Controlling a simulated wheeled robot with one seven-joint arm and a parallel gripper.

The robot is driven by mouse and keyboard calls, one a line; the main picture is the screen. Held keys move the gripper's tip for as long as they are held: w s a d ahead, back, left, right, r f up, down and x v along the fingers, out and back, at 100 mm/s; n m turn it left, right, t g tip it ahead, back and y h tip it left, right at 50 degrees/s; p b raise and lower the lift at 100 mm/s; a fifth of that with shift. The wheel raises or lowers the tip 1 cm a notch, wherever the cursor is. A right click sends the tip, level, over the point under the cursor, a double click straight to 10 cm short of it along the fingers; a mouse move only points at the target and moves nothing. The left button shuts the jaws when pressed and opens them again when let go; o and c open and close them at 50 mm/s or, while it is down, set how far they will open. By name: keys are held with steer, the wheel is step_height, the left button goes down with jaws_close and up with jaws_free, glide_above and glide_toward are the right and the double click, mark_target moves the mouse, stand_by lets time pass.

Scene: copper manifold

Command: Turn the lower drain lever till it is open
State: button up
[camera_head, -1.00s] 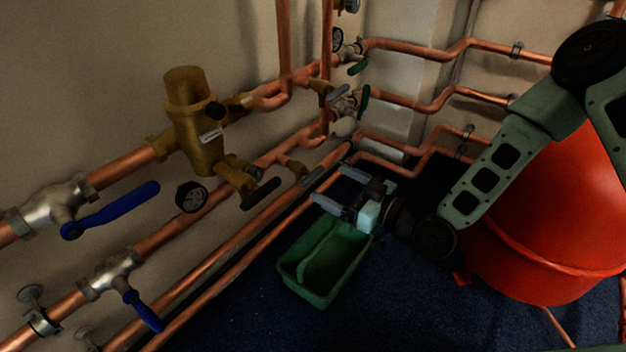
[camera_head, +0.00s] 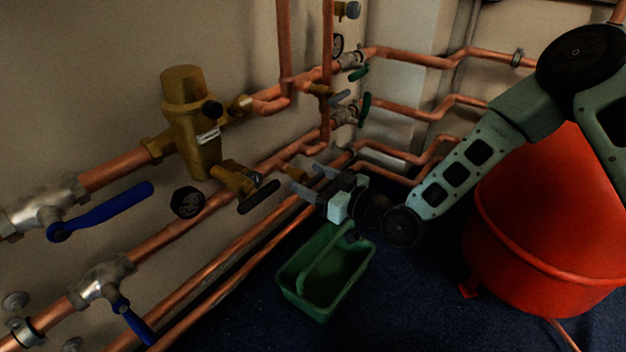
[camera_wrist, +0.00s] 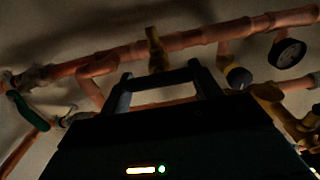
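The lower drain valve is a small brass fitting (camera_head: 294,174) on the lower copper pipe in the head view. Its grey lever is mostly hidden there by my gripper. My gripper (camera_head: 309,180) is open, its two fingers apart and reaching left to the valve. In the wrist view, the brass valve (camera_wrist: 156,50) stands just beyond the fingertips, between them. A dark bar (camera_wrist: 162,80) spans the gap between the fingers (camera_wrist: 160,85); it looks like the lever, but I cannot tell whether the fingers touch it.
A green tray (camera_head: 350,282) stands on the floor below my gripper. A black-handled brass valve (camera_head: 235,179) and a gauge (camera_head: 187,202) are to the left. A red tank (camera_head: 550,230) stands right.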

steer(key=shift+n, duration=0.3)
steer(key=n, duration=0.2)
steer(key=shift+s+n+p, duration=0.15)
steer(key=shift+n+p, duration=0.15)
steer(key=shift+p, duration=0.05)
steer(key=n, duration=0.3)
steer(key=shift+a+n, duration=0.1)
steer(key=shift+n, duration=0.2)
steer(key=n, duration=0.3)
steer(key=shift+s+f+n+b, duration=0.1)
steer(key=shift+f+n+b, duration=0.05)
steer(key=shift+n+b, duration=0.55)
steer(key=shift+n, duration=1)
steer(key=o, duration=1)
